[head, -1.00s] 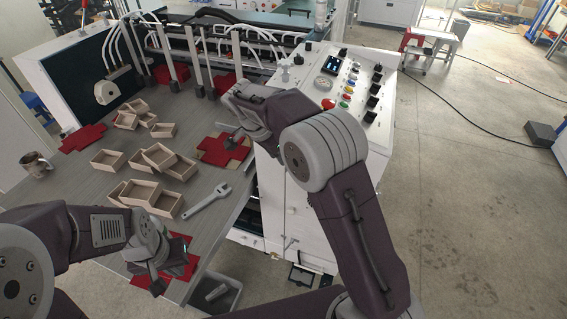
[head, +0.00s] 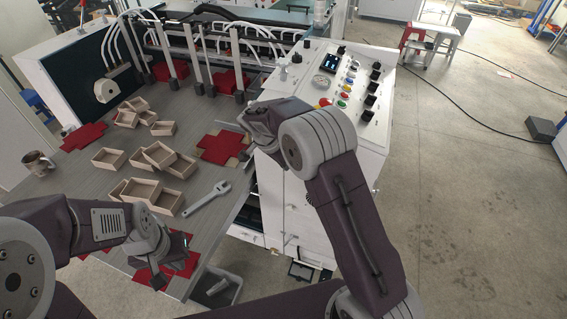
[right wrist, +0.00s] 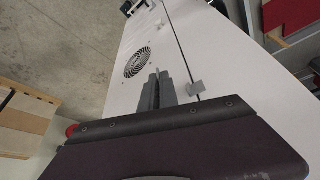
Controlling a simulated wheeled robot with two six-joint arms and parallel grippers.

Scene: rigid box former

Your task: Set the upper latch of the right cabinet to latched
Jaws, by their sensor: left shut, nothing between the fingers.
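The white cabinet (head: 283,205) stands right of the table, under the control panel; its white face also fills much of the right wrist view (right wrist: 118,88). A small grey latch tab (right wrist: 197,88) sits by a dark door seam in the right wrist view. I cannot tell whether it is latched. My right gripper (right wrist: 157,82) points at the cabinet face, its fingers close together just left of the tab, apparently apart from it. In the head view my right gripper (head: 245,122) is beside the panel's left edge. My left gripper (head: 158,282) is shut and empty over the near table edge.
The table (head: 95,178) holds wooden trays (head: 109,159), red cross-shaped sheets (head: 222,148), a wrench (head: 207,198) and a mug (head: 38,164). A round vent (right wrist: 138,62) is on the cabinet face. The floor at right is largely open, with a cable across it.

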